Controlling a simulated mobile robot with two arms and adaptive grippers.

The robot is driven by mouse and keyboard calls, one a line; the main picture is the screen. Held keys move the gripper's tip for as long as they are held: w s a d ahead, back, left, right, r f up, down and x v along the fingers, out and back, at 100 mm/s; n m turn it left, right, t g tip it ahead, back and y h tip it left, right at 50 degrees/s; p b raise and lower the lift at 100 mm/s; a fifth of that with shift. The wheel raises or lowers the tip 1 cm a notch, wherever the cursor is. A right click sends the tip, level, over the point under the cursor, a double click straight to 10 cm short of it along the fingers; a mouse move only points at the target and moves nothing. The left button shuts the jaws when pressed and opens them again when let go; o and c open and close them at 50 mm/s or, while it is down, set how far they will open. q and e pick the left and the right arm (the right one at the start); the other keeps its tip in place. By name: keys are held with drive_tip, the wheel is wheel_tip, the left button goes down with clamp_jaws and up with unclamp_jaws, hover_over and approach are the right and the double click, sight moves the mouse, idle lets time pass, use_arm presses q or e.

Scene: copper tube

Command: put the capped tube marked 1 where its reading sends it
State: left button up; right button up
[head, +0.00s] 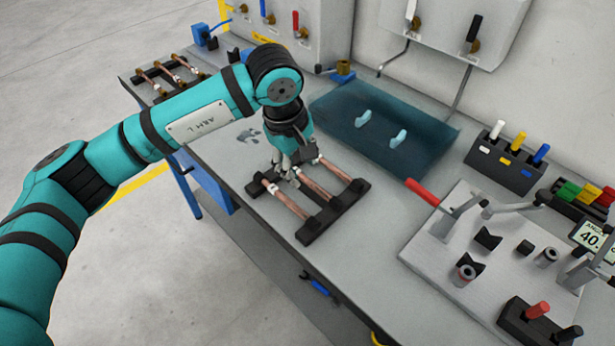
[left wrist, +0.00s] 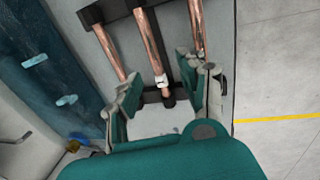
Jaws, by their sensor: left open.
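Copper tubes lie across a black two-bar rack (head: 333,211) on the bench, among them a near tube (head: 288,202) and a far tube (head: 337,170). White tags show near their ends, but I cannot read any number. My left gripper (head: 286,173) points down over the rack's back bar, open. In the left wrist view the middle tube (left wrist: 150,45), with a white tag and a dark end piece, runs into the space between the open fingers of my left gripper (left wrist: 163,90). Contact is not visible. My right gripper is not in view.
Another rack (head: 160,80) of tubes with brass ends lies at the back left. A dark blue mat (head: 345,130) with two light-blue pieces lies behind. At right stand a red-handled fixture plate (head: 440,255), a display (head: 591,237) showing "40" partly cut off, and coloured-handled tools (head: 510,160).

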sight(307, 179)
use_arm(q)
drive_tip(key=shift+d+f, duration=0.1)
drive_tip(key=shift+f, duration=0.1)
drive_tip(key=shift+w+d+f+p, duration=0.1)
drive_tip(key=shift+d+f+p, duration=0.05)
drive_tip(key=shift+f+p, duration=0.25)
drive_tip(key=f, duration=0.1)
drive_tip(key=f+p, duration=0.1)
drive_tip(key=w+f, duration=0.1)
drive_tip(key=shift+d+f, duration=0.15)
drive_tip(key=shift+d, duration=0.25)
drive_tip(key=shift+f, duration=0.25)
drive_tip(key=shift+c, duration=0.6)
clamp_jaws()
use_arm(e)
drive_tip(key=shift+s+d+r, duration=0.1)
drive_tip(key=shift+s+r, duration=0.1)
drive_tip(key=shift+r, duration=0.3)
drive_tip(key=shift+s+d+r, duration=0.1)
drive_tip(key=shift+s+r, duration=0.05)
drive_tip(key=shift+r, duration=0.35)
